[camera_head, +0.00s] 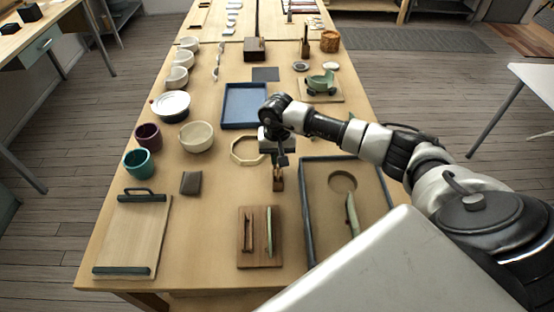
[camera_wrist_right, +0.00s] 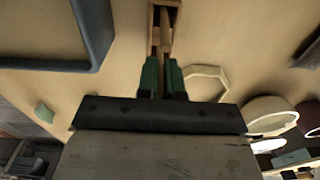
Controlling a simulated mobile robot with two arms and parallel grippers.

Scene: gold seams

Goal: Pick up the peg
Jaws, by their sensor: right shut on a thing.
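The peg (camera_head: 276,172) is a thin light-wood stick standing in a small brown wooden block (camera_head: 279,184) near the middle of the table. In the right wrist view the peg (camera_wrist_right: 165,32) runs from the slot of the block (camera_wrist_right: 153,18) toward my fingers. My right gripper (camera_head: 280,163) is above the block, and its green-padded fingertips (camera_wrist_right: 163,62) are shut on the peg's upper end. The peg's lower end is hidden in the block, so I cannot tell whether it is lifted at all. My left gripper is not in view.
A blue-rimmed tray (camera_head: 307,215) stands close on the right, and an octagonal cream frame (camera_head: 236,154) lies just left. A wooden rack (camera_head: 259,262) is in front. Bowls and cups (camera_head: 196,136) stand at the left. Bare table lies around the grey block (camera_head: 191,183).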

